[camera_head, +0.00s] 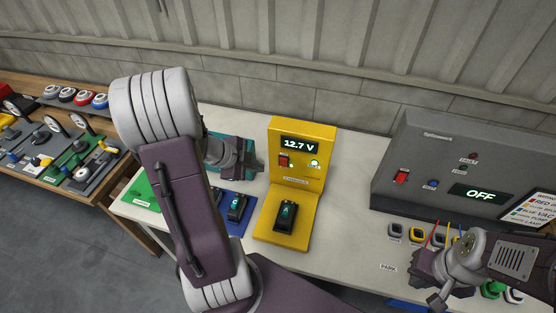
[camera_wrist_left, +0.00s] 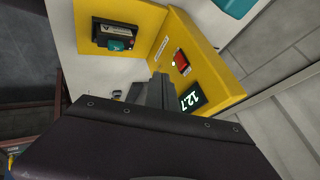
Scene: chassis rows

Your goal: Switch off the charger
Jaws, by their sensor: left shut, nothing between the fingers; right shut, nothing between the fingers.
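The yellow charger (camera_head: 297,215) stands on the white table, with an upright panel and a flat base. Its display (camera_head: 299,144) reads 12.7 V, and a red rocker switch (camera_head: 283,161) sits below it on the left. A lamp (camera_head: 314,164) glows at the right of the panel. A dark battery (camera_head: 285,216) lies on the base. My left gripper (camera_head: 259,166) is shut and empty, just left of the panel. In the left wrist view the switch (camera_wrist_left: 181,62) shows beyond the finger tips; contact cannot be told. My right gripper (camera_head: 428,286) is shut at the right.
A grey console (camera_head: 440,165) with a display reading OFF stands at the right. Several coloured connectors lie in front of it. A blue mat (camera_head: 237,224) with batteries lies left of the charger. A wooden bench (camera_head: 40,158) stands far left.

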